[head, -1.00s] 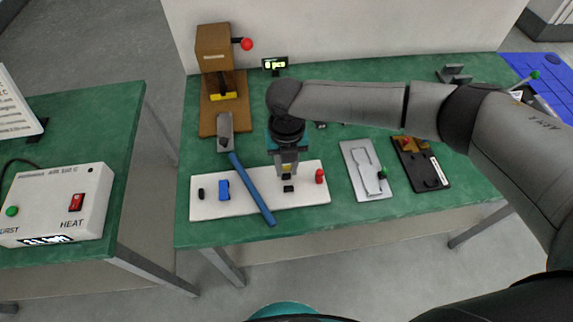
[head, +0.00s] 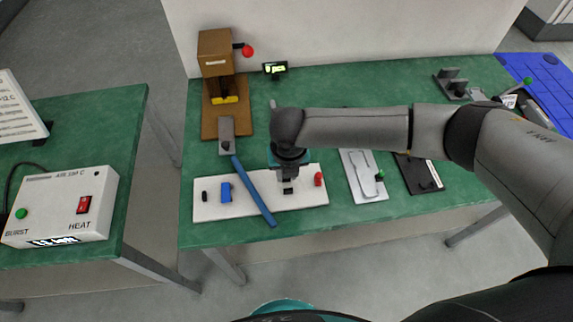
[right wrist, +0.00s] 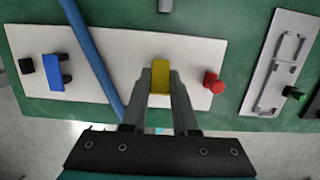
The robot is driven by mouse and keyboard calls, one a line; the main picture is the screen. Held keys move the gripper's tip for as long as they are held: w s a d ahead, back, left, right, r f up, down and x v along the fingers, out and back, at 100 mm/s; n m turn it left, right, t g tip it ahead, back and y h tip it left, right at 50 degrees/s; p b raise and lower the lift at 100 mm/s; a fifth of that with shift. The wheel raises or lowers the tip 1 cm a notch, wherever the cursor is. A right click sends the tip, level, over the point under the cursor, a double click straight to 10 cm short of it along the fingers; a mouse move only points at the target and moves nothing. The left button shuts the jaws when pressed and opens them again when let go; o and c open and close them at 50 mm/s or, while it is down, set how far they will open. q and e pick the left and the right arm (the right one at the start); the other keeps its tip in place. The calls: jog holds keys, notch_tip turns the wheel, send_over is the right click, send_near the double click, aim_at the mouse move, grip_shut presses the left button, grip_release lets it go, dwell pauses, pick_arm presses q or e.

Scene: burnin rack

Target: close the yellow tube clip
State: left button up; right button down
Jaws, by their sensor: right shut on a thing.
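The yellow tube clip (right wrist: 160,80) stands on the white board (right wrist: 190,52), between the blue clip and the red knob. In the right wrist view my right gripper (right wrist: 159,97) has its two fingers on either side of the yellow clip, shut on it. In the head view my right gripper (head: 288,187) points down at the white board (head: 208,211), and the yellow clip is hidden behind it. A blue tube (head: 253,190) crosses the board to the left of the gripper and shows also in the wrist view (right wrist: 92,55). My left gripper does not show.
The blue clip (head: 225,191) and a black block (head: 204,197) sit at the board's left, a red knob (head: 318,179) at its right. A grey plate (head: 363,188) and black plate (head: 415,176) lie further right. A brown press (head: 217,75) stands behind.

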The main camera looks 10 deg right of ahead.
jog(key=t+p, duration=0.1)
jog(key=s+t+p, duration=0.1)
jog(key=shift+f+t+p, duration=0.15)
jog(key=shift+t+p, duration=0.15)
jog(key=shift+s+f+t+p, duration=0.1)
jog(key=shift+f+t+p, duration=0.15)
jog(key=shift+t, duration=0.3)
jog(key=shift+s+f+t+p, duration=0.1)
jog(key=shift+t+p, duration=0.15)
jog(key=shift+t, duration=0.6)
jog(key=c, duration=0.7)
grip_release()
jog(key=shift+f, duration=0.1)
jog(key=p+v, duration=0.4)
jog(key=v, duration=1.1)
